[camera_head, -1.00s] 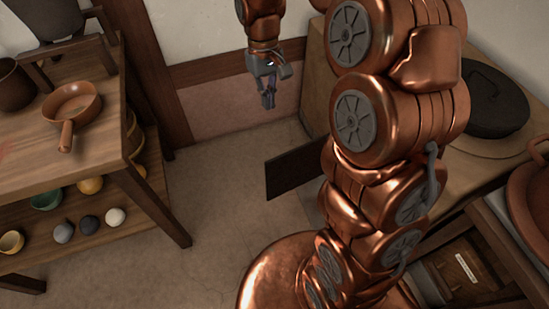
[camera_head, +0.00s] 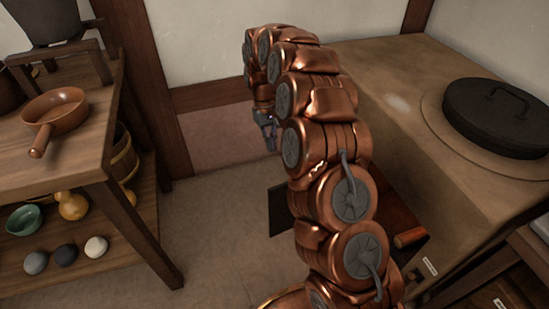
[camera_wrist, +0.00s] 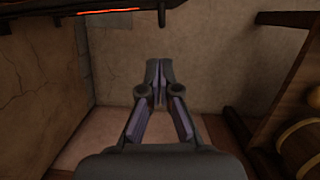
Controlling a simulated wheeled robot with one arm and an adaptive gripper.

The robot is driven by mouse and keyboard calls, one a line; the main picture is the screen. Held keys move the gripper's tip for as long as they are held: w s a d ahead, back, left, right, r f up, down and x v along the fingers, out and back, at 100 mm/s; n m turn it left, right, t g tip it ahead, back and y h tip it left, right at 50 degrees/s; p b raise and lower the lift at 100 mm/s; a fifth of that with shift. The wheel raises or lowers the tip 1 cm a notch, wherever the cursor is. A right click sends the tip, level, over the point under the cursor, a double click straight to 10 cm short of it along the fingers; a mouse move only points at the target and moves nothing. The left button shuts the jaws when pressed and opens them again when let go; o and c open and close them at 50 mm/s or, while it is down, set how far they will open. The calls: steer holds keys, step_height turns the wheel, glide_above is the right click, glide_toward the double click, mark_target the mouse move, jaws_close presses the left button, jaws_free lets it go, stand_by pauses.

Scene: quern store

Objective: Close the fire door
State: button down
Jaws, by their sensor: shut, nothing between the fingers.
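The fire door (camera_head: 280,209) looks like a dark flat panel standing out from the clay stove (camera_head: 400,125), so it appears open; my arm hides much of it. My gripper (camera_head: 268,132) is beyond the panel in the head view, low near the back wall, partly behind my arm. In the wrist view my gripper (camera_wrist: 158,72) is shut with its fingertips together and nothing between them. A dark edge with a glowing red strip (camera_wrist: 108,12) crosses the top left there. A short dark pin hangs beside it. I see no contact with the door.
A wooden table (camera_head: 80,165) with a brown pan (camera_head: 55,112) and a lower shelf of bowls and balls stands left. A black lid (camera_head: 497,115) sits on the stove. A wooden handle-like piece (camera_head: 410,237) shows right of my arm. Floor (camera_head: 205,235) between table and stove is clear.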

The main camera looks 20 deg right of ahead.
steer(key=s+f+b, duration=0.4)
steer(key=s+f, duration=0.2)
steer(key=f, duration=0.2)
steer(key=shift+d+f, duration=0.25)
steer(key=shift+d, duration=0.15)
steer(key=shift+s, duration=0.15)
